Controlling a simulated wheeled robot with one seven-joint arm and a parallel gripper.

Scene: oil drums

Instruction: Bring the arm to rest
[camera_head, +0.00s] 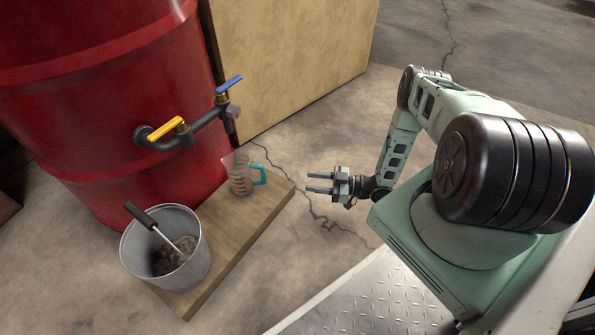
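My gripper (320,182) is in the middle of the head view, in the air at the end of my pale green arm. Its two dark fingers point left and stand apart with a gap between them, and nothing shows in the gap. The arm is bent, with its elbow at the upper right and its forearm coming down to the gripper. The gripper is clear of the wooden board (262,218) and the things on it.
A red drum (110,100) stands at left, its pipe bearing a yellow-handled valve (166,129) and a blue-handled valve (229,84). A measuring jug (240,176) and a metal bucket (140,254) with a dark-handled tool stand on the board. A wooden box (290,60) stands behind.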

